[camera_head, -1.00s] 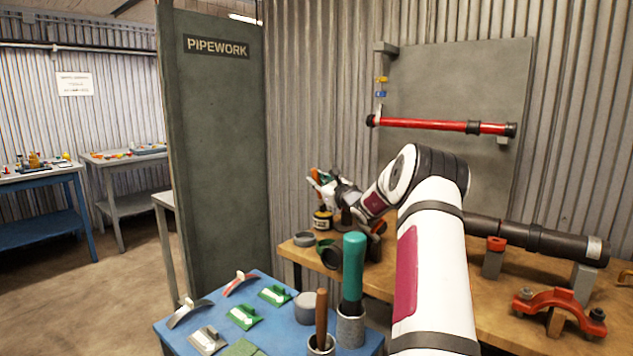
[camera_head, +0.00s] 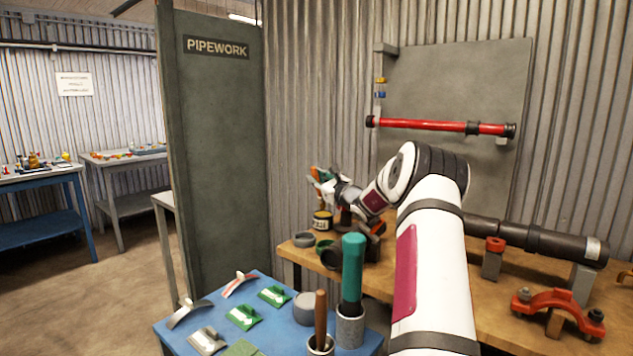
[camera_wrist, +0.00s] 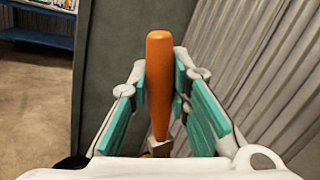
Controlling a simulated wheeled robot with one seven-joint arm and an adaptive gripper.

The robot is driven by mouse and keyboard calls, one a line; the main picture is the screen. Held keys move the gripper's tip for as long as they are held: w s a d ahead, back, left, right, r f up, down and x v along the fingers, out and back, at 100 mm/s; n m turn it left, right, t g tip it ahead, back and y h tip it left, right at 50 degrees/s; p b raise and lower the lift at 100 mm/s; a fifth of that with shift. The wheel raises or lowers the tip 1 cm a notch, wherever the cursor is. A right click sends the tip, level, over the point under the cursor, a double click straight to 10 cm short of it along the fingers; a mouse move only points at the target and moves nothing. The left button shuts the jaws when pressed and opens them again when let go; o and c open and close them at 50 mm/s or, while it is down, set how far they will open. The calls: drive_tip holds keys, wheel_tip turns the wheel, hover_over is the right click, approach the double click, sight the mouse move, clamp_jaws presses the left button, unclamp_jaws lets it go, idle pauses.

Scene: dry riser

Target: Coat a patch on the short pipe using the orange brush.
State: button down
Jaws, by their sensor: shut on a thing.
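My gripper (camera_wrist: 160,88) is shut on the orange brush (camera_wrist: 159,75), whose handle stands upright between the teal finger pads in the wrist view. The brush's lower end is mostly hidden by my wrist housing. In the head view my gripper (camera_head: 326,183) is small, just above a dark pot with a yellow band (camera_head: 322,220) at the bench's far left end. Two pipes show: a red pipe (camera_head: 430,124) fixed across a grey panel, and a dark pipe (camera_head: 540,242) lying on supports on the bench. I cannot tell which is the short pipe.
The wooden bench (camera_head: 480,315) holds a red clamp (camera_head: 560,300) and dark round fittings (camera_head: 330,256). A blue table (camera_head: 265,325) in front carries trowel-like tools, a teal-handled tool (camera_head: 353,270) and cups. A dark partition (camera_head: 215,160) stands to the left of my gripper.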

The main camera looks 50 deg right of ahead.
drive_tip(key=shift+r+p, duration=1.05)
drive_tip(key=shift+r, duration=1.95)
